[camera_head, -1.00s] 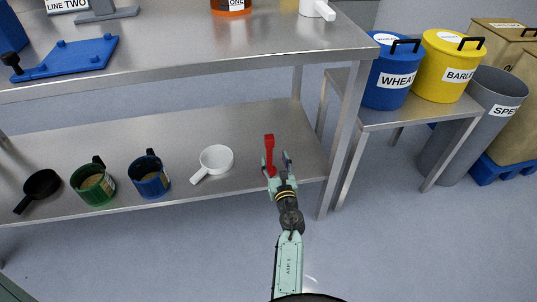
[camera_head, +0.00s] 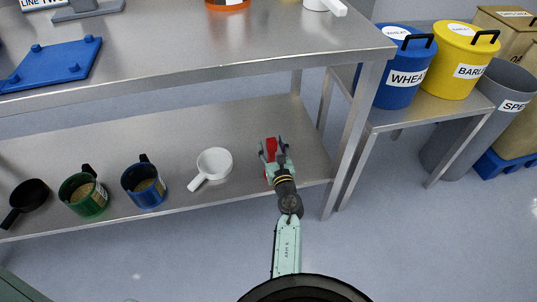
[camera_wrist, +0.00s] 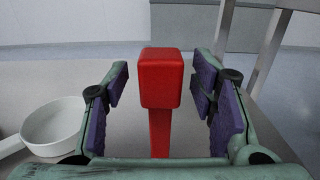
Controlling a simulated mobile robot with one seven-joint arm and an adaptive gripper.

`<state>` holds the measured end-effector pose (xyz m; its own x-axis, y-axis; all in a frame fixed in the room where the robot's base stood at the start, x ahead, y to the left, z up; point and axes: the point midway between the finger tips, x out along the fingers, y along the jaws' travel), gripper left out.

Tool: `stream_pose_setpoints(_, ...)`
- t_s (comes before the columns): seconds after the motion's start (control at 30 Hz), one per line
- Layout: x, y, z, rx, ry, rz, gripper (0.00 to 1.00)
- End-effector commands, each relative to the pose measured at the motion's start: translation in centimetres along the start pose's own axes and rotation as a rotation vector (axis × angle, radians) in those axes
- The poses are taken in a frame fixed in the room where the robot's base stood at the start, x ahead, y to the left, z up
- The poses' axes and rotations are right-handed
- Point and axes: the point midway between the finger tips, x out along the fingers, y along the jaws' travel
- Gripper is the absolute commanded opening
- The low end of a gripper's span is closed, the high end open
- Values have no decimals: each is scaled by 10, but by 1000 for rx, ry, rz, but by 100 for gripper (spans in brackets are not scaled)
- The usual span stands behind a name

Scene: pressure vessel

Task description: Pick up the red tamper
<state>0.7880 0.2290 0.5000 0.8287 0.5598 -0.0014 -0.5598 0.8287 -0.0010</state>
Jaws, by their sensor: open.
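The red tamper (camera_head: 271,147) is on the lower steel shelf, near its right end, partly hidden by my gripper in the head view. In the wrist view the red tamper (camera_wrist: 160,85) shows a block-shaped top on a narrower stem, and it lies between my fingers. My gripper (camera_head: 273,146) is open around the tamper; in the wrist view the gripper (camera_wrist: 160,95) has its purple pads apart on both sides, with gaps to the block. The tamper's lower end is hidden.
A white pan (camera_head: 214,162) lies left of the tamper. A blue mug (camera_head: 145,185), a green mug (camera_head: 84,195) and a black pan (camera_head: 30,196) stand further left. The upper tabletop (camera_head: 220,55) overhangs the shelf, and a table leg (camera_head: 355,130) stands to the right.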

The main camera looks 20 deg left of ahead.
Motion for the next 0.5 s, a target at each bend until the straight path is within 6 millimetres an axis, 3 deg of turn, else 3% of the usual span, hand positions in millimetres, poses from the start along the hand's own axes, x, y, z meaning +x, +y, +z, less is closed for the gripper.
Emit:
stream_pose_setpoints(0.3, 0, -1, 0, 0, 0, 0, 52)
stream_pose_setpoints(0.5, 0, -1, 0, 1, 0, 0, 38)
